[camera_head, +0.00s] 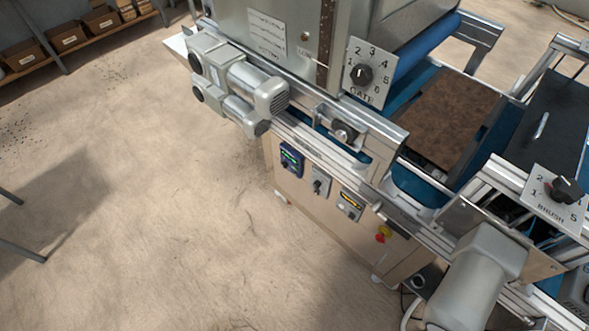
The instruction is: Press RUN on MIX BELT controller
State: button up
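A beige side panel (330,215) under the machine's rail carries several small controls. At its left is a dark blue controller (291,160) with a lit greenish display. Right of it is a grey plate with a dark rotary switch (319,184). Further right is a grey controller (349,204) with a yellow strip or display. Their labels are too small to read, so I cannot tell which is the MIX BELT controller, and no RUN key can be made out. My gripper is not in view.
A red emergency-stop button (383,235) is low on the panel's right. A grey motor (240,88) juts out at upper left, another grey housing (475,278) at lower right. GATE (361,74) and BRUSH (566,190) dials sit above. The floor (150,220) left of the panel is open.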

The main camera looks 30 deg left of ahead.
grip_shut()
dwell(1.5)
